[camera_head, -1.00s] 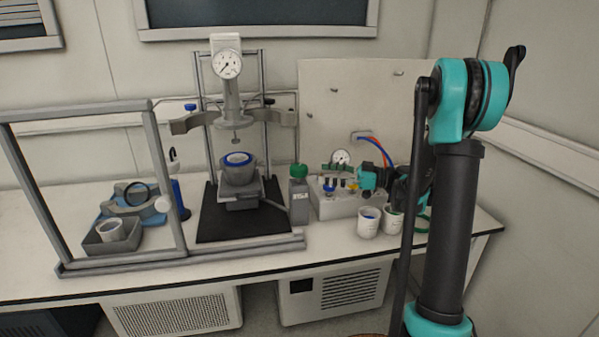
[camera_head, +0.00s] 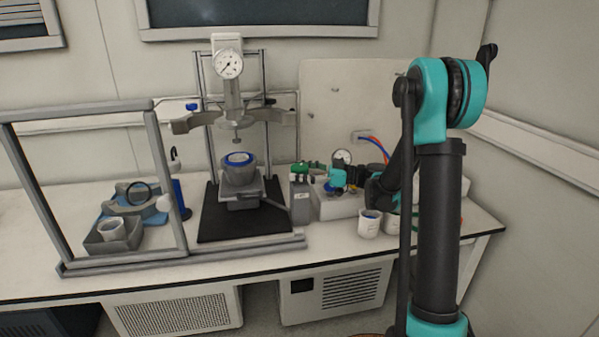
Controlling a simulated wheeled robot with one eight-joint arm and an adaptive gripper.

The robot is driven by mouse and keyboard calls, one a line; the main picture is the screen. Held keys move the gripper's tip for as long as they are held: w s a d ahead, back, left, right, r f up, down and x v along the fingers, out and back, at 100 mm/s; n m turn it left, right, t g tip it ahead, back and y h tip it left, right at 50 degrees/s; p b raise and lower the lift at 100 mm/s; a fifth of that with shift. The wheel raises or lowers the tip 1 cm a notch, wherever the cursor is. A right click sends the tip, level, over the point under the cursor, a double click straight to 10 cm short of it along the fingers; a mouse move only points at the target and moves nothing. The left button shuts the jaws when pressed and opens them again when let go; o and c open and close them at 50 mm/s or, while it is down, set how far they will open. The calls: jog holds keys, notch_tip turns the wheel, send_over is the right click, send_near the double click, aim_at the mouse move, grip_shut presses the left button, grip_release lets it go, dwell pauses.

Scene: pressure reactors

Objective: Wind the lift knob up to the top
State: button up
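The green lift knob (camera_head: 297,168) sits on top of a small grey box (camera_head: 301,204) to the right of the reactor stand. My gripper (camera_head: 306,168) reaches in from the right at the knob's height, and its fingers overlap the knob in the picture. I cannot tell whether they touch it or are closed on it. The lift platform (camera_head: 243,192) carries a grey vessel with a blue ring (camera_head: 239,168). The vessel stands apart below the reactor head (camera_head: 234,116), with a visible gap between them.
A valve box with a gauge (camera_head: 342,157) stands behind my gripper. A grey open frame (camera_head: 167,180) and a tray with a cup (camera_head: 112,240) are at the left. The bench front is clear.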

jog(key=c, duration=1)
jog(key=shift+o, duration=0.2)
